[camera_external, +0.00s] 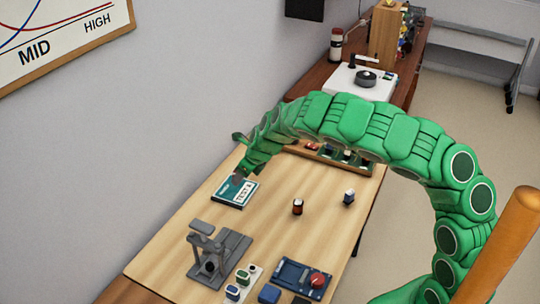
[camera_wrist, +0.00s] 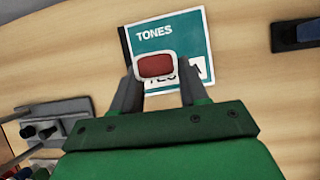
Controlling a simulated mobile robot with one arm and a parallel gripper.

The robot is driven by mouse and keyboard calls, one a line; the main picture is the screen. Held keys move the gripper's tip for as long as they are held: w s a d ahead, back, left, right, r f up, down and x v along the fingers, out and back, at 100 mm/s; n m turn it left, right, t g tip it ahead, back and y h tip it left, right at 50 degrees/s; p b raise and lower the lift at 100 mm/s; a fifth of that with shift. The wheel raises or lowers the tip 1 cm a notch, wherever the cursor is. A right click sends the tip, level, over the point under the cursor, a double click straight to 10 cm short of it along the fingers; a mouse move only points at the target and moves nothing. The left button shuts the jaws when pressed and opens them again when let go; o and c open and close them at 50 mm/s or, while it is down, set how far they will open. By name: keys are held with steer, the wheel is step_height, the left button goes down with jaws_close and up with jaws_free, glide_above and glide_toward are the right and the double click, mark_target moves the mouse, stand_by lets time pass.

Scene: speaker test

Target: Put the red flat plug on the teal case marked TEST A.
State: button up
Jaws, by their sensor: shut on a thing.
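The teal case (camera_external: 226,189) lies flat on the wooden table, with a white label reading TEST A. In the wrist view the case (camera_wrist: 180,38) also shows the word TONES, and part of its label is covered. My gripper (camera_wrist: 157,75) is shut on the red flat plug (camera_wrist: 156,66), which has a pale rim. The plug appears over the case, in front of its label; whether it touches the case I cannot tell. In the external view my gripper (camera_external: 239,177) is at the case's upper edge, and the plug is too small to make out clearly.
A grey stand (camera_external: 236,246) and a blue device with a red knob (camera_external: 301,277) are at the table's near end. A brown cylinder (camera_external: 297,207) and a dark small piece (camera_external: 349,197) stand right of the case. A wooden tray (camera_external: 365,169) lies behind.

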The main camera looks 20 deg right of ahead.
steer(key=shift+w+a+f, duration=0.25)
steer(key=shift+w+f, duration=0.25)
steer(key=shift+w+a+f, duration=0.1)
steer(key=shift+w+f, duration=0.05)
steer(key=shift+f, duration=1.65)
steer(key=shift+f, duration=0.1)
steer(key=o, duration=1.1)
steer(key=shift+v, duration=6.1)
